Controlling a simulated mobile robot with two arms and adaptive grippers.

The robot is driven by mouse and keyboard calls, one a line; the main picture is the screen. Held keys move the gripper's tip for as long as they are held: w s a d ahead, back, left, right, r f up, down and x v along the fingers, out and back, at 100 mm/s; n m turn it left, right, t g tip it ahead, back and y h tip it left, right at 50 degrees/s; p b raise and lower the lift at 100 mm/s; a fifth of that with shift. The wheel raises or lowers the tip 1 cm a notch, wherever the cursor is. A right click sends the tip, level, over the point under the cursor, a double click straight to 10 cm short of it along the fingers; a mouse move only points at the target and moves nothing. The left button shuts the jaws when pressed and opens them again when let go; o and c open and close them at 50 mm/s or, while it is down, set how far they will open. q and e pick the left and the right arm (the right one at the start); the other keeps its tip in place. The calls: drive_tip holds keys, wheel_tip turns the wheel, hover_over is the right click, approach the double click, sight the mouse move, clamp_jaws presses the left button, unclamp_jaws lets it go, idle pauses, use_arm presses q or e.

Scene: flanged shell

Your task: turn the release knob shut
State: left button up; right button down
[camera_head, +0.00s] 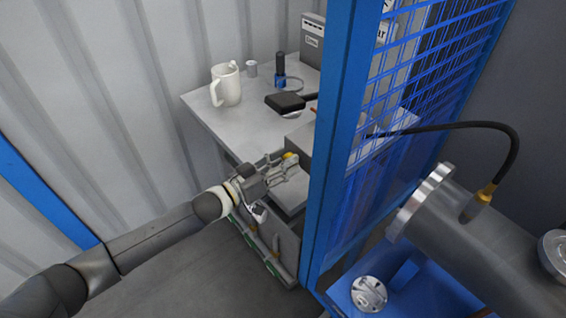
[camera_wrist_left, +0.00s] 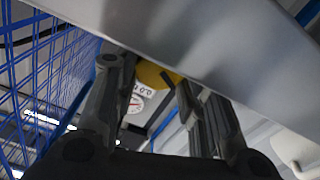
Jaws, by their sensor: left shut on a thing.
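The release knob (camera_head: 290,157) is yellow and shows in the head view at the front edge of the grey table, mostly hidden by my gripper. In the left wrist view a yellow rounded part of the knob (camera_wrist_left: 153,74) lies between the two fingers, its top cut off by a grey panel. My left gripper (camera_head: 284,168) reaches in from the left and is shut on the knob. The knob's angle and any markings on it are too small or hidden to tell. My right gripper is not in view.
A blue mesh fence post (camera_head: 332,130) stands close right of my gripper. The grey table (camera_head: 215,105) holds a white jug (camera_head: 226,86) and a black device (camera_head: 285,102).

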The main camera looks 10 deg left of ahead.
use_arm(q)
drive_tip(key=m, duration=0.2)
drive_tip(key=shift+m, duration=0.4)
drive_tip(key=shift+s+d+m+p, duration=0.1)
drive_tip(key=shift+m+p, duration=0.25)
drive_tip(key=shift+m, duration=1.55)
drive_tip(key=o, duration=1)
drive_tip(key=v, duration=1.2)
